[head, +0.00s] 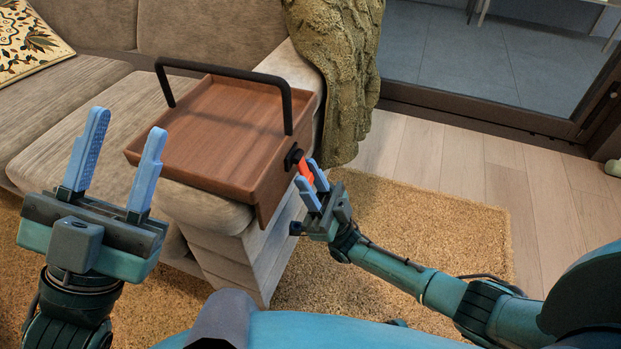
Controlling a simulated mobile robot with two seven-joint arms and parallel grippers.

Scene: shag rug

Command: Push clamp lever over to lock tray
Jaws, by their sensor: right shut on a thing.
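A brown wooden tray (222,130) with a black handle (215,70) sits over the sofa arm. A side panel hangs down its right side. A black clamp pivot (292,158) with an orange-red lever (305,170) is on that right side. My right gripper (314,184) is at the lever, shut on it, its blue fingers on either side. The fingers hide part of the lever. My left gripper (121,152) is open and empty, in front of the sofa seat to the left of the tray.
The beige sofa (75,135) stands behind and under the tray. A green knitted throw (340,75) drapes over its back corner, close behind the tray. A patterned cushion (30,42) lies at far left. A shag rug (440,225) covers the floor, with open room to the right.

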